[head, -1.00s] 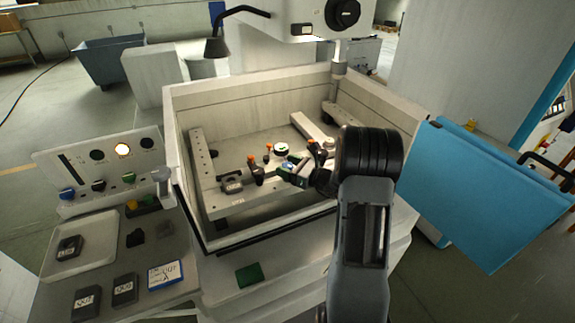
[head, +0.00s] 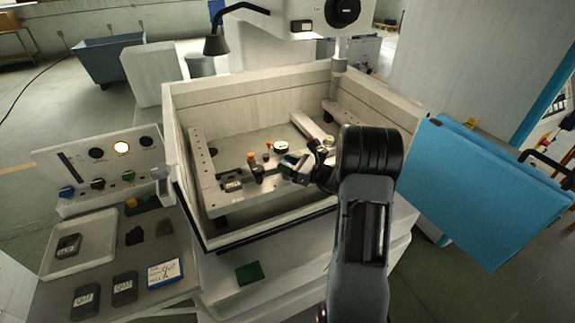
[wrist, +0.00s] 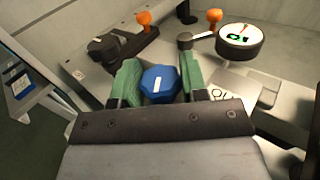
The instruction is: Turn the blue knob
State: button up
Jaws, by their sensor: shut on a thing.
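The blue knob (wrist: 160,83) is faceted, with a white mark on its face. In the wrist view it sits between the two green finger pads of my gripper (wrist: 158,85), which are shut on it. In the head view my gripper (head: 291,166) is low inside the pale tank, near the metal rails; the knob itself is largely hidden there by the gripper. What the knob is mounted on is hidden below the fingers.
Orange-topped clamps (wrist: 144,18) and a round dial gauge (wrist: 239,40) stand close beyond the fingers. The tank wall (head: 250,100) surrounds the rails. A blue door (head: 490,190) is at right.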

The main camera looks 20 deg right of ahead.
jog(key=shift+n+g+y, duration=0.9)
jog(key=shift+g+y, duration=0.1)
jog(key=shift+y, duration=0.1)
jog(key=o, duration=0.9)
jog(key=shift+o, duration=0.2)
jog(key=shift+s+d+b, duration=0.1)
jog(key=shift+b, duration=0.2)
jog(key=b+v, duration=0.2)
jog(key=v, duration=1.1)
jog(key=shift+s+d+b, duration=0.25)
jog(key=shift+b, duration=0.1)
